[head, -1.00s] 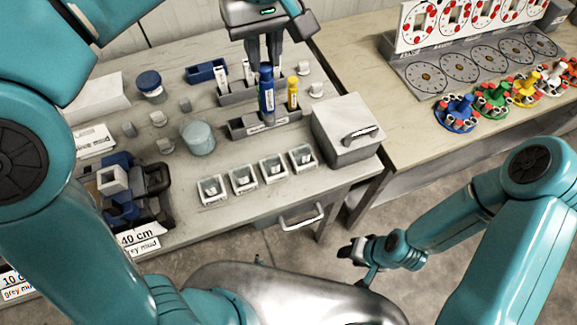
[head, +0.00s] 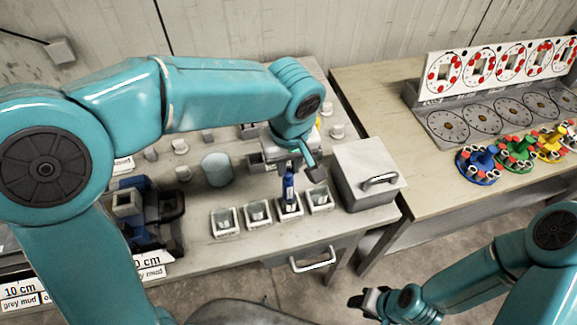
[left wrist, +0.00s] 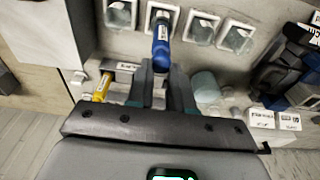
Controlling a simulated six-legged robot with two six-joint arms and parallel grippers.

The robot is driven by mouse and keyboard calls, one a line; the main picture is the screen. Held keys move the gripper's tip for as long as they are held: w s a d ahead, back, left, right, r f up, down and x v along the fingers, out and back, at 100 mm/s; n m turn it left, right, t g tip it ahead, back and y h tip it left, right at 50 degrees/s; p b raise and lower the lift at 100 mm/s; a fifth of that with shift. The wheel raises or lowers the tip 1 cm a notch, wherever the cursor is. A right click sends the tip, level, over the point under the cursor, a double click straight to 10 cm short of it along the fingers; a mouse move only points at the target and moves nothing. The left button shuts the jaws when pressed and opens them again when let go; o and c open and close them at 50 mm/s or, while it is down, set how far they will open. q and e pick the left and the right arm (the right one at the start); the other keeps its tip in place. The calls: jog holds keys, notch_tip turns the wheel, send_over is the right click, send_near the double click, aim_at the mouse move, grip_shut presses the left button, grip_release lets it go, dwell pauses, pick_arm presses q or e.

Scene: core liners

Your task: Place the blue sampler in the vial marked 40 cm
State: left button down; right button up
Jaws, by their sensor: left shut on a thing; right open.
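My left gripper (head: 296,164) is shut on the blue sampler (head: 289,186) and holds it upright over the front row of small square vials. The sampler's lower end is at the third vial (head: 289,208) from the left; I cannot tell whether it is inside or just above it. In the left wrist view the sampler (left wrist: 161,45) stands out between the fingers, in line with that vial (left wrist: 157,13). The other vials are the first (head: 225,222), second (head: 257,215) and fourth (head: 320,199). Their marks are unreadable. My right gripper (head: 369,302) is open and empty, low in front of the bench.
A grey lidded box (head: 365,172) stands right of the vials. A pale blue jar (head: 217,169) is behind them. The yellow sampler (left wrist: 102,87) is in the rack behind.

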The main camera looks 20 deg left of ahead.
pick_arm(q)
jog(key=shift+d+f, duration=0.15)
jog(key=shift+f, duration=0.7)
jog(key=shift+f, duration=0.25)
jog(key=c, duration=1)
grip_release()
jog(key=shift+r, duration=0.1)
jog(key=r, duration=0.4)
jog(key=s+r, duration=0.1)
jog(key=r, duration=0.7)
jog(key=shift+s+d+r, duration=0.15)
jog(key=shift+d, duration=0.2)
